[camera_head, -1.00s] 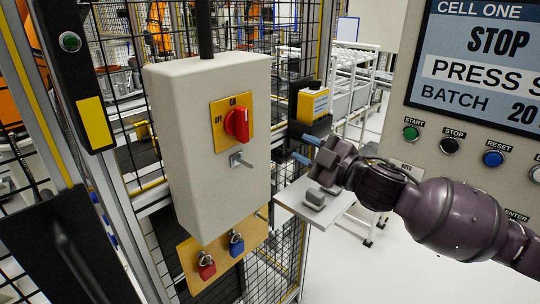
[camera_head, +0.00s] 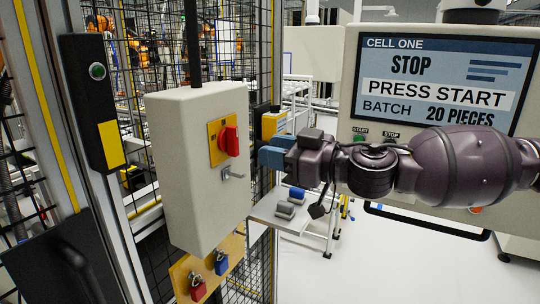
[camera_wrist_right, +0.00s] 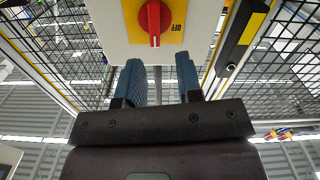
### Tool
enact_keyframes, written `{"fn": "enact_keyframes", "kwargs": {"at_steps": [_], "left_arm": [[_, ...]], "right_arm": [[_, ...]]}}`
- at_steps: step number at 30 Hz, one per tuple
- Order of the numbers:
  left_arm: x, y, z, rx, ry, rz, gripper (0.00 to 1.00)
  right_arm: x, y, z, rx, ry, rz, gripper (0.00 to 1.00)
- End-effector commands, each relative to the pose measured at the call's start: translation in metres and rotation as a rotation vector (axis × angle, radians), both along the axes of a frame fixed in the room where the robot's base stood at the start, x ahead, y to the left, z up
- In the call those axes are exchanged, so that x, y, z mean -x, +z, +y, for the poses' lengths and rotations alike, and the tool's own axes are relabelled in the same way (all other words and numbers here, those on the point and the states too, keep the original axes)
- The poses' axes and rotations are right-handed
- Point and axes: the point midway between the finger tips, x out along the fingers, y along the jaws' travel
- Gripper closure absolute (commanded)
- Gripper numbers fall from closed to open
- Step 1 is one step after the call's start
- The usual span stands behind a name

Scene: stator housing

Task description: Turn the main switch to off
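The main switch is a red rotary handle (camera_head: 229,141) on a yellow plate (camera_head: 215,151) on the front of a pale box (camera_head: 187,190). The handle stands upright. In the right wrist view the red handle (camera_wrist_right: 153,22) is at the top centre, with the OFF label to its side on the yellow plate (camera_wrist_right: 177,22). My right gripper (camera_head: 265,156) is just right of the switch in the head view, apart from it. In the right wrist view its two blue fingers (camera_wrist_right: 160,78) are spread with nothing between them. My left gripper is not in view.
A metal latch (camera_head: 233,174) sticks out below the switch. Red (camera_head: 197,287) and blue (camera_head: 221,262) padlocks hang on a yellow board below the box. A control panel with a screen (camera_head: 440,80) stands at right. Wire fence surrounds the box.

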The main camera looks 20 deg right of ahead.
Motion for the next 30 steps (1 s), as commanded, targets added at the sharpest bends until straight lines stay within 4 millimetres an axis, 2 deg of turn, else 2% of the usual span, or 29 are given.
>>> {"fn": "enact_keyframes", "kwargs": {"at_steps": [7, 30], "left_arm": [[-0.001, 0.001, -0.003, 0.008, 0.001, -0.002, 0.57], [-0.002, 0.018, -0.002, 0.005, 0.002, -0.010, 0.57]], "right_arm": [[-0.001, 0.000, 0.000, -0.134, -0.002, 0.103, 0.67], [-0.034, 0.002, 0.026, -0.139, -0.001, 0.105, 0.67]]}}
